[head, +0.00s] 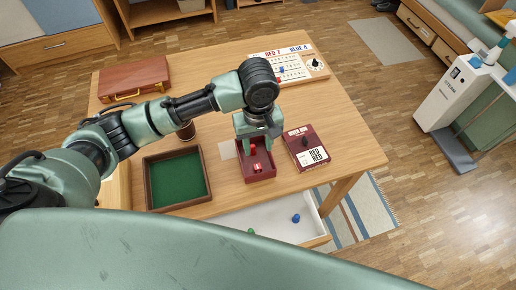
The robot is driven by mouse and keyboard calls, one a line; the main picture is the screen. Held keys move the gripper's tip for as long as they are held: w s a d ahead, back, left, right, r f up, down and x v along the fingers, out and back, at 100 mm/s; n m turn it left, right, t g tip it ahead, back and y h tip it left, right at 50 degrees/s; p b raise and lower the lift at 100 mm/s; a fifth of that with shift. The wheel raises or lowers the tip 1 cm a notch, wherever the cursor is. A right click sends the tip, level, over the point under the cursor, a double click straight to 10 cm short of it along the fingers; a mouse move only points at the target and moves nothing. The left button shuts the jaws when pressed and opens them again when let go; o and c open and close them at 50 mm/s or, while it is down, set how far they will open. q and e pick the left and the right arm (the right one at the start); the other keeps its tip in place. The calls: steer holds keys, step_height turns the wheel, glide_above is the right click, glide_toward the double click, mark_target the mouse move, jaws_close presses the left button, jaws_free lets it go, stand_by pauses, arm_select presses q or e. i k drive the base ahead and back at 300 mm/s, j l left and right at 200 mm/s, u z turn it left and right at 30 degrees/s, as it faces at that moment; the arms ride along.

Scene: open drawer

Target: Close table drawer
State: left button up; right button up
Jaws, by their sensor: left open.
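The table drawer (268,222) is pulled out from the near side of the wooden table (350,135). Its inside is white, and a blue piece (296,218) and a green piece lie in it. My own body hides its near left part. My left gripper (258,142) is open and points down over the far end of a dark red tray (243,176) on the table. The tray holds small red pieces. The gripper is apart from the drawer, farther back. I cannot tell whether its fingers touch anything. My right gripper is not in view.
A green-lined tray (177,178), a dark red box (306,150), a brown case (134,79) and a score board (289,66) stand on the table. A striped rug (362,215) lies at right. The table's right part is clear.

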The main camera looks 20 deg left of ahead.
mark_target(273, 219)
steer(key=k, duration=1.5)
